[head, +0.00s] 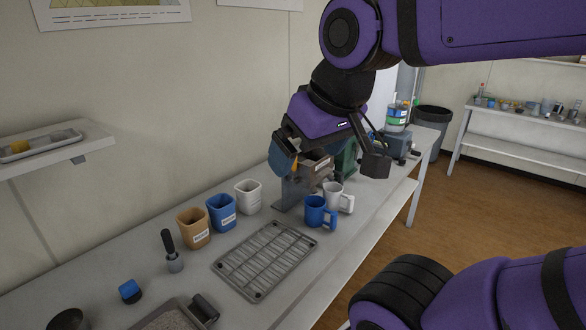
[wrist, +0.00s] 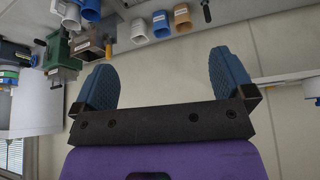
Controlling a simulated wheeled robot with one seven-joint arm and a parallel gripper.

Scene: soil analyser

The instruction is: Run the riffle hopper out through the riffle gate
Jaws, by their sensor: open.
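The riffle hopper (head: 318,168) looks like a brown-grey box on a grey metal stand (head: 293,194) at the back of the bench; my gripper and wrist partly cover it in the head view. A small orange piece (head: 295,165) shows beside my blue finger; I cannot tell whether it is the gate. My gripper (head: 286,160) is close to the hopper's left side in the head view. In the wrist view my gripper (wrist: 167,82) has its blue fingers wide apart with nothing between them. The brown hopper (wrist: 86,48) lies beyond the left finger there, apart from it.
A blue mug (head: 316,212) and a white mug (head: 335,196) stand in front of the stand. White, blue and tan cups (head: 194,230) line the wall side. A wire rack (head: 266,259) lies in front. A green device (head: 346,158) stands behind the hopper.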

